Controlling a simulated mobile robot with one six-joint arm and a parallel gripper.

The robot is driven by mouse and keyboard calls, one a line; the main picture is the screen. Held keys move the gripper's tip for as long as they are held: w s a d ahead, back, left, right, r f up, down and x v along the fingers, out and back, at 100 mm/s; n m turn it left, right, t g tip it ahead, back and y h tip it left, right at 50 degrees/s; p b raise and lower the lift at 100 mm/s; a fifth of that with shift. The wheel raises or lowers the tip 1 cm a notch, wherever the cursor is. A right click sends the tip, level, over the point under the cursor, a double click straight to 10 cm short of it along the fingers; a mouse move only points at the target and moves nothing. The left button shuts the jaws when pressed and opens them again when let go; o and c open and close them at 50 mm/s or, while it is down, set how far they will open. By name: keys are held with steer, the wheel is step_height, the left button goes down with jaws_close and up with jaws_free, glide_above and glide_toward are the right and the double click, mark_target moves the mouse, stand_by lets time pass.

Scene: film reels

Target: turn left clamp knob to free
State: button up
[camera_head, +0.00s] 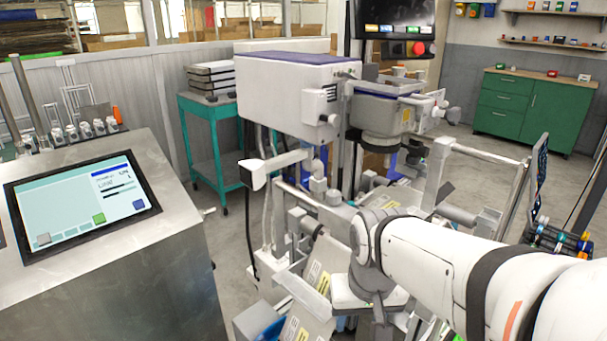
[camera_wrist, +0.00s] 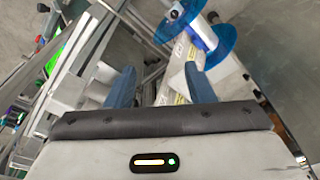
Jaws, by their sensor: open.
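My gripper (camera_wrist: 160,78) is open in the wrist view, its two blue fingers apart with nothing held between them. A translucent blue reel (camera_wrist: 222,38) on a pale hub lies beyond the fingertips, to the upper right. A pale labelled strip or panel (camera_wrist: 178,62) shows between and beyond the fingers. In the head view my wrist hangs over the lower part of the white machine (camera_head: 290,98), at lower centre, and the fingertips cannot be made out. I cannot pick out the left clamp knob with certainty in either view.
A steel console with a lit screen (camera_head: 80,195) stands at the left. A teal cart (camera_head: 203,150) is behind it. Metal rails and rollers crowd around my wrist. A green cabinet (camera_head: 535,110) stands at the back right, with open floor before it.

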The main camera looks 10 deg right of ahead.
mark_target(334, 192)
steer(key=w+r+m+p, duration=0.2)
steer(key=w+r+m, duration=0.1)
steer(key=w+r, duration=0.3)
steer(key=w+r+m+g+p, duration=0.1)
steer(key=w+r+m+p, duration=0.1)
steer(key=w+r, duration=0.4)
steer(key=w+a+r+m+p, duration=0.1)
steer(key=w+r+m+p, duration=0.2)
steer(key=w+r, duration=0.3)
steer(key=shift+w+a+r+m+g, duration=0.1)
steer(key=shift+w+r+m+g, duration=0.05)
steer(key=shift+r, duration=0.65)
steer(key=shift+w+d+r+m+g, duration=0.1)
steer(key=shift+r+m, duration=0.1)
steer(key=shift+r, duration=0.65)
steer(key=shift+w+a+r+m+g, duration=0.1)
steer(key=shift+w+r+m+g, duration=0.05)
steer(key=shift+r, duration=0.65)
step_height(334, 192, down, 8)
steer(key=shift+r+b, duration=0.2)
steer(key=shift+b, duration=0.25)
steer(key=shift+c, duration=0.2)
steer(key=c, duration=0.9)
steer(key=shift+c, duration=0.3)
